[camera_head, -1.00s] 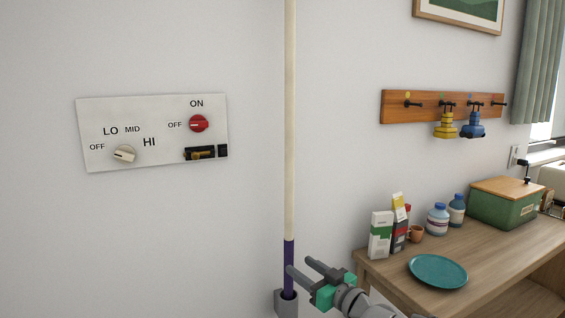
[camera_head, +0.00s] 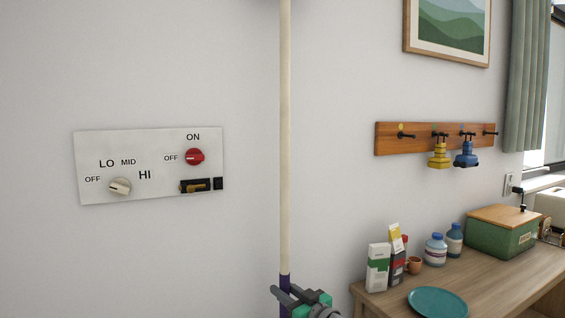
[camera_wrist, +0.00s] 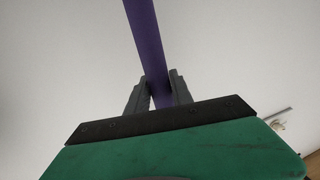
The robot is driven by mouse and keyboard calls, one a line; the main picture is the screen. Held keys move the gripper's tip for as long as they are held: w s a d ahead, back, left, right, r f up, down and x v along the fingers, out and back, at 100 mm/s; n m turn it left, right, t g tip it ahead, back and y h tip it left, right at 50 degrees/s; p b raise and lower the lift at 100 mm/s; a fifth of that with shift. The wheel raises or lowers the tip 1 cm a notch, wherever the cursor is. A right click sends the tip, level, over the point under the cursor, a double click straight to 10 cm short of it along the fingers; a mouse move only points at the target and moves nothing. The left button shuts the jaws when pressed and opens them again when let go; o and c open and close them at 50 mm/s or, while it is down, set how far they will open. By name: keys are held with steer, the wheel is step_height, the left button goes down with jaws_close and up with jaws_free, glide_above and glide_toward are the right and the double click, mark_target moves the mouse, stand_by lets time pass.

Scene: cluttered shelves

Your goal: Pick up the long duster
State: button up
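The long duster (camera_head: 285,150) stands upright against the wall, with a pale shaft and a purple lower handle. The handle also shows in the wrist view (camera_wrist: 144,35). A dark edge at the top of the head view may be the duster's head, mostly cut off. My gripper (camera_head: 287,296) is at the purple handle, just below where the pale shaft begins. In the wrist view its two grey fingers (camera_wrist: 158,90) stand on either side of the handle, very close to it. I cannot tell whether they press on it. The handle's lower end is hidden.
A wall panel (camera_head: 150,185) with knobs is at the left. At the right a wooden table (camera_head: 500,290) bears cartons (camera_head: 377,270), bottles (camera_head: 435,250), a teal plate (camera_head: 437,303) and a green box (camera_head: 503,232). A hook rack (camera_head: 420,145) hangs above.

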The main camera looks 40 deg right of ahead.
mark_target(288, 229)
jaws_close()
stand_by(0.4)
step_height(288, 229, up, 18)
steer(key=p, duration=0.2)
steer(key=shift+p, duration=0.35)
steer(key=shift+c, duration=0.4)
jaws_free()
jaws_close()
steer(key=shift+r, duration=0.15)
